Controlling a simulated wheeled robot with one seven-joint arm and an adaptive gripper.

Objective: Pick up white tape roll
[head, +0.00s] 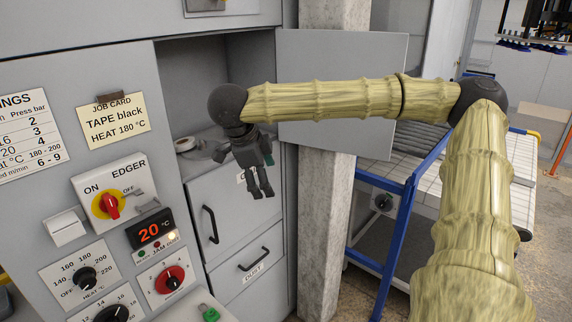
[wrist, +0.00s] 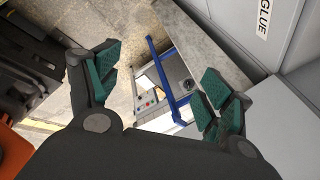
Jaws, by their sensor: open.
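The roll does not show in the wrist view. Part of the cubby's inside is hidden behind my arm.
An open grey door (head: 340,95) stands right of the cubby, behind my arm, by a concrete pillar (head: 321,220). Drawers with black handles (head: 250,262) sit below the cubby. A control panel (head: 112,190) is on the left. A blue-framed roller table (head: 398,240) stands at right.

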